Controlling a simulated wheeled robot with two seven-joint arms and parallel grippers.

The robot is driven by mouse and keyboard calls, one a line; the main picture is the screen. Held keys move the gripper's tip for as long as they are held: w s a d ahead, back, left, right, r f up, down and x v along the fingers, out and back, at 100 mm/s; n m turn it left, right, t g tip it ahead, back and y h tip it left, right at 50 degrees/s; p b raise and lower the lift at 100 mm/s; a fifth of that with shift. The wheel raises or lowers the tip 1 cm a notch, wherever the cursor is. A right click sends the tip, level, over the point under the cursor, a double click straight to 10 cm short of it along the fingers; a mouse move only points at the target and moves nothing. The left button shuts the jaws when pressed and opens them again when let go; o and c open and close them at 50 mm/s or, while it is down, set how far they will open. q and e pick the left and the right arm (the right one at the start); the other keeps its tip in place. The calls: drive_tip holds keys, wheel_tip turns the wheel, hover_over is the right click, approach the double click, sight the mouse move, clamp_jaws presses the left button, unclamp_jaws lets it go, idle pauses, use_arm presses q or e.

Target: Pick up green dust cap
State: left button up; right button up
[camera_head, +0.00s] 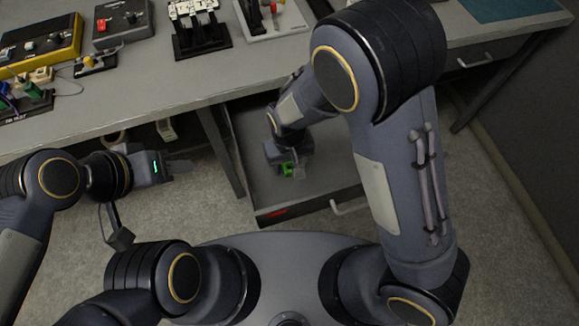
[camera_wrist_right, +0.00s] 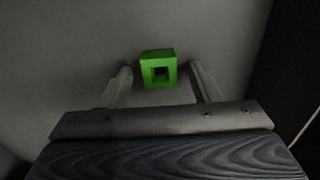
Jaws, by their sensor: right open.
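The green dust cap (camera_head: 287,169) lies on the floor of an open drawer (camera_head: 325,186) below the table. In the right wrist view the green dust cap (camera_wrist_right: 158,69) is a small square block with a square hole. My right gripper (camera_head: 291,168) reaches down into the drawer. In the wrist view its two fingers (camera_wrist_right: 161,82) are open, one on each side of the cap, with gaps between. My left gripper (camera_head: 180,166) is left of the drawer, over the floor; whether its fingers are apart is hard to see.
The table (camera_head: 140,85) carries a yellow control box (camera_head: 40,42), a grey box with a red switch (camera_head: 122,20), a black stand with white parts (camera_head: 198,28) and small connectors at the left. A table leg (camera_head: 220,150) stands left of the drawer. The drawer's walls surround my right gripper.

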drive_tip(key=shift+c, duration=0.2)
drive_tip(key=c, duration=1)
